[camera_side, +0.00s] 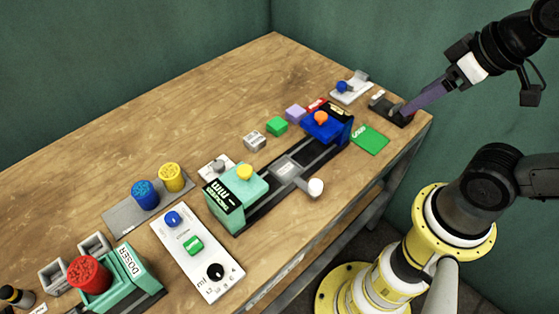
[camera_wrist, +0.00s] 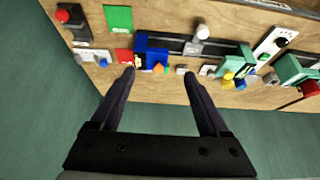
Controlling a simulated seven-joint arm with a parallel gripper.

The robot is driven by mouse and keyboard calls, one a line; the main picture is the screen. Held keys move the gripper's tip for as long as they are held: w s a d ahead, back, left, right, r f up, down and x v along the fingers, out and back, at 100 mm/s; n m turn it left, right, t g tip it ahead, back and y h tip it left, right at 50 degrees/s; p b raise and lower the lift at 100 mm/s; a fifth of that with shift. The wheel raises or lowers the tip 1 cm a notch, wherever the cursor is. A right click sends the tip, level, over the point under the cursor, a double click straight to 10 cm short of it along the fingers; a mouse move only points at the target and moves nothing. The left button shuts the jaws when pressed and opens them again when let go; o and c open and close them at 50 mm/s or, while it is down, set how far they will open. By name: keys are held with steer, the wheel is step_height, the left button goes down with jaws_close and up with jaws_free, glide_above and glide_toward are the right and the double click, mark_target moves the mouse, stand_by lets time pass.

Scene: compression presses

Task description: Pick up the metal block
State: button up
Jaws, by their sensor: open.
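The metal block (camera_side: 254,140) is a small grey cube standing on the wooden table, left of the green block (camera_side: 277,125). In the wrist view a small grey block (camera_wrist: 181,70) that looks like it shows near the tip of the right-hand finger. My gripper (camera_side: 404,112) is at the right end of the table in the side view, well apart from the metal block. In the side view one finger hides most of the other.
A blue and teal press (camera_side: 285,168) stands in front of the metal block. A purple block (camera_side: 294,113) is beyond the green block. A dark device (camera_side: 380,103) lies by the fingertips, and a green pad (camera_side: 370,140) near the edge. The table's back left is clear.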

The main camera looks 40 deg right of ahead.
steer(key=shift+o, duration=0.7)
